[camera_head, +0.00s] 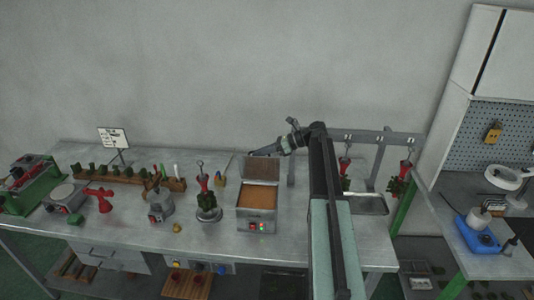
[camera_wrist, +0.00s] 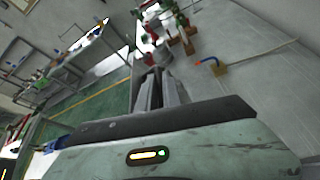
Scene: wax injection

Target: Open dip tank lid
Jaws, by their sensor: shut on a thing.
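The dip tank (camera_head: 256,222) is a grey metal box on the bench, with brown wax (camera_head: 257,195) showing in its open top and red and green lights on its front. Its lid (camera_head: 262,169) stands raised at the back edge of the tank. My gripper (camera_head: 262,152) is at the lid's top edge, reaching in from the right, and is shut on the lid. In the wrist view my gripper's fingers (camera_wrist: 158,90) are close together; the lid cannot be made out between them.
A wooden rack (camera_head: 130,178) and a red stand (camera_head: 103,200) are further left. A rail with hanging red pieces (camera_head: 372,137) is to the right, above a sink basin (camera_head: 370,205). The wall behind is bare.

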